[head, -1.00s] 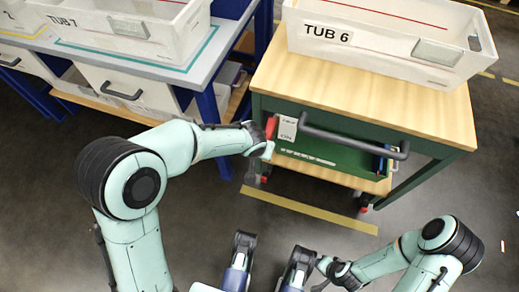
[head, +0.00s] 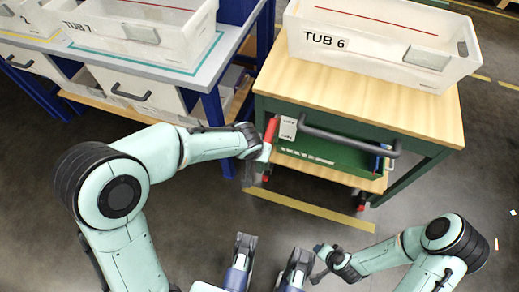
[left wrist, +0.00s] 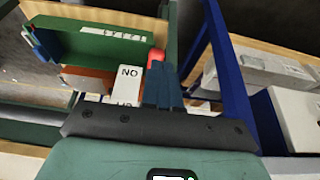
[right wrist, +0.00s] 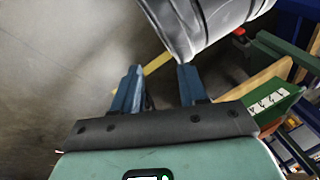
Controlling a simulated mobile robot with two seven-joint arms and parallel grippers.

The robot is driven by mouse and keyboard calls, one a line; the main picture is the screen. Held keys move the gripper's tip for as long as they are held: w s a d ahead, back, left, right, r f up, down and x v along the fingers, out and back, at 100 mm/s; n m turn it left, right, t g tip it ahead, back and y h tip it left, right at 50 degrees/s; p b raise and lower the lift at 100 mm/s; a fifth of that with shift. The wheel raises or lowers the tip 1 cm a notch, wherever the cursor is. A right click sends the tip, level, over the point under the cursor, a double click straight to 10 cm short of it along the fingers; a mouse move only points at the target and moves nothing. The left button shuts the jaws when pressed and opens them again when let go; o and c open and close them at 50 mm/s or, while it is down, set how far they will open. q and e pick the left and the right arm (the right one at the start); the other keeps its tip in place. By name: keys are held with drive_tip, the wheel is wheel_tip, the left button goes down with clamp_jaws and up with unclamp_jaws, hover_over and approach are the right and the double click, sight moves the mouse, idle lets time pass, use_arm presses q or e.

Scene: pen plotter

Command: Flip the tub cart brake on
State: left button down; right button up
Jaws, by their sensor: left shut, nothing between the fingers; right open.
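The tub cart (head: 350,100) has a wooden top, green frame and dark push handle (head: 345,140). Its red brake lever (head: 271,129) stands at the front left corner beside a white label plate (head: 287,128). My left gripper (head: 264,153) is at this corner, just below the lever. In the left wrist view, its shut fingers (left wrist: 162,82) have nothing between them, and a red end (left wrist: 155,58) shows right by the tips; contact cannot be told. The plate (left wrist: 127,84) is beside them. My right gripper (head: 318,263) is open and empty, low and away from the cart; its fingers show in the right wrist view (right wrist: 160,85).
The white TUB 6 (head: 380,42) stands on the cart top. A blue-legged table (head: 215,75) with TUB 7 (head: 130,30) stands close on the left. A yellow floor strip (head: 310,208) runs before the cart.

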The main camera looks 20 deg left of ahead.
use_arm(q)
drive_tip(key=s+r, duration=0.3)
drive_tip(key=s, duration=0.2)
drive_tip(key=shift+a+r+p, duration=0.2)
drive_tip(key=shift+p, duration=0.2)
use_arm(e)
drive_tip(key=shift+s+a+r+g, duration=0.3)
drive_tip(key=shift+s+a+r, duration=0.2)
drive_tip(key=shift+s, duration=0.2)
